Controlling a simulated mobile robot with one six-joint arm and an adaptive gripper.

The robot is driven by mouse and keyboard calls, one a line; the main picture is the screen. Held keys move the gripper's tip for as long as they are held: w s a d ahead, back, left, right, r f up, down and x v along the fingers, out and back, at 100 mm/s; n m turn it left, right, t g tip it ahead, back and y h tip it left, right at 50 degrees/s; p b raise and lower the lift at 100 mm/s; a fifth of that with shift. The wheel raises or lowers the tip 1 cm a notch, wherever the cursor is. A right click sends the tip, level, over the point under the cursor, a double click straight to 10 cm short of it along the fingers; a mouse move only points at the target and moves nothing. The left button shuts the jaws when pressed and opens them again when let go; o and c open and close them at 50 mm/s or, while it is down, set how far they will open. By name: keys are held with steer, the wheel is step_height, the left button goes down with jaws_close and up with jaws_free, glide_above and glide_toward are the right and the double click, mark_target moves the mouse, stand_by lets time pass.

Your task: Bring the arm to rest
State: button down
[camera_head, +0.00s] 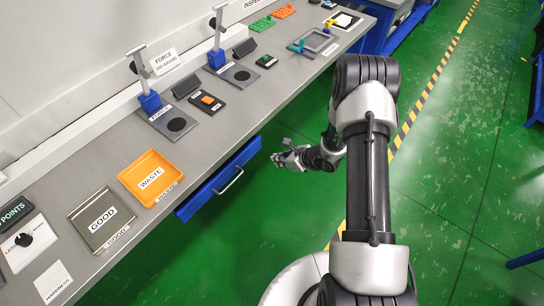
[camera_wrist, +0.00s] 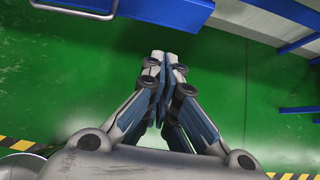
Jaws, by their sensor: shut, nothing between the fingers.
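My gripper (camera_head: 280,157) hangs over the green floor, in front of the bench and below its top in the head view. In the wrist view my gripper (camera_wrist: 164,58) shows its two fingers together at the tips, shut and empty. My arm is bent, with its upper link large at the right of the head view and the wrist reaching left toward the bench. The gripper looks apart from the bench and its drawer.
The grey bench (camera_head: 215,130) carries an orange WASTE tray (camera_head: 171,171), a grey GOOD tray (camera_head: 76,216) and two force stands. A blue drawer (camera_head: 222,182) sits under the bench edge, near my gripper. Green floor (camera_head: 450,130) is clear at right.

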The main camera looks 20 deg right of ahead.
steer(key=shift+s+d+r, duration=0.1)
steer(key=shift+s, duration=0.05)
steer(key=a+r+n+y, duration=0.1)
steer(key=a+r+n, duration=0.2)
steer(key=r, duration=0.5)
steer(key=a+r+n+y, duration=0.1)
steer(key=a+r+n, duration=0.25)
steer(key=r, duration=0.45)
steer(key=s+a+r+n+g, duration=0.2)
steer(key=s+a+r+n, duration=0.1)
steer(key=s+r+n, duration=0.3)
steer(key=s+a+r+n+g, duration=0.1)
steer(key=s+a+r+n, duration=0.25)
steer(key=r, duration=0.45)
steer(key=s+d+r+n+h, duration=0.2)
steer(key=s+r+n, duration=0.1)
steer(key=s, duration=0.4)
steer(key=s+d+r+n+h, duration=0.2)
steer(key=s+d+r+n, duration=0.1)
steer(key=s+n, duration=0.2)
steer(key=s+d+r+n+h, duration=0.3)
steer(key=s+n, duration=0.1)
steer(key=s, duration=0.6)
steer(key=shift+r+n, duration=0.35)
steer(key=shift+n, duration=0.05)
steer(key=shift+d, duration=0.1)
